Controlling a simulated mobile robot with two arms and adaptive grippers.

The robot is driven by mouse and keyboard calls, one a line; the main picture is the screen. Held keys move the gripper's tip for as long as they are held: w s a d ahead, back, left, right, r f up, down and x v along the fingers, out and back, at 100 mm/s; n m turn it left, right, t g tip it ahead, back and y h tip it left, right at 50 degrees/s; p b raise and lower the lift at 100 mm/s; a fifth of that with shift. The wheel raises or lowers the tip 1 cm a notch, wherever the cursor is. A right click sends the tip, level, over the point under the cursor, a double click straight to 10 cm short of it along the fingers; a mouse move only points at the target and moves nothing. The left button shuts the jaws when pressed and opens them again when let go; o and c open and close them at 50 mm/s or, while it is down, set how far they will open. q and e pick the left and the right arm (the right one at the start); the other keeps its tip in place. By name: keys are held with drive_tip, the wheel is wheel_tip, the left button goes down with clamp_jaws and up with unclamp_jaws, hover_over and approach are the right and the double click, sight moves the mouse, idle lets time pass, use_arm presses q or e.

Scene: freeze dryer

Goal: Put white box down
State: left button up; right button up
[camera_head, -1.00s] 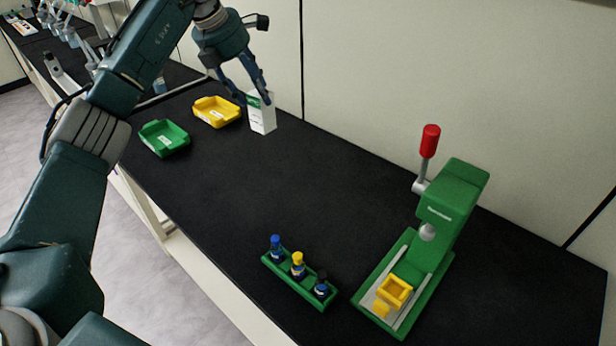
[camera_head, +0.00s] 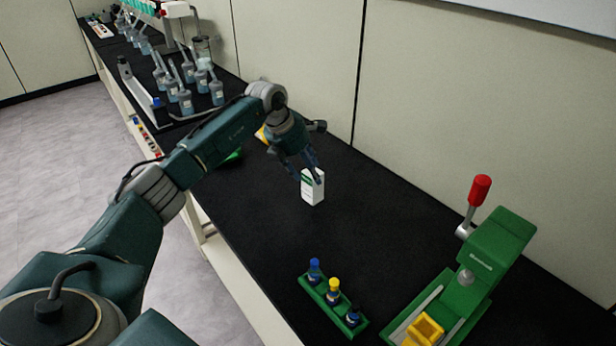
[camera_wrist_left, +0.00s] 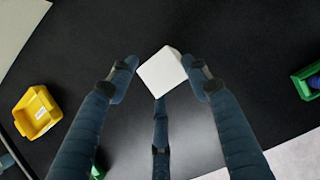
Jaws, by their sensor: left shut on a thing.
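The white box (camera_head: 313,193) with a green band near its top stands upright over the black bench, between the trays and the tube rack. I cannot tell whether its base touches the bench. My left gripper (camera_head: 309,178) is shut on its upper part from above. In the left wrist view, the white box (camera_wrist_left: 162,73) shows between the fingertips (camera_wrist_left: 166,80), with a third finger below it. My right gripper is not in view.
A green rack (camera_head: 334,303) with capped vials and a green press (camera_head: 480,265) with a red handle stand nearer. My arm mostly hides a yellow tray, which shows in the wrist view (camera_wrist_left: 37,112), and a green tray (camera_head: 233,156). Bare bench (camera_head: 265,225) surrounds the box.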

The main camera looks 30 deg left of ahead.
sight(313, 194)
use_arm(q)
wheel_tip(313, 194, down, 3)
drive_tip(key=shift+r+p, duration=0.15)
drive_tip(key=shift+p, duration=0.2)
drive_tip(key=shift+f, duration=0.3)
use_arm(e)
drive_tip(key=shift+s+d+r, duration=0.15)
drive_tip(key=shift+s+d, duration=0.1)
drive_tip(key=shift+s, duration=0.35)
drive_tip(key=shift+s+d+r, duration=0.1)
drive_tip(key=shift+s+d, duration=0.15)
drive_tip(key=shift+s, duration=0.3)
use_arm(q)
drive_tip(key=o, duration=1)
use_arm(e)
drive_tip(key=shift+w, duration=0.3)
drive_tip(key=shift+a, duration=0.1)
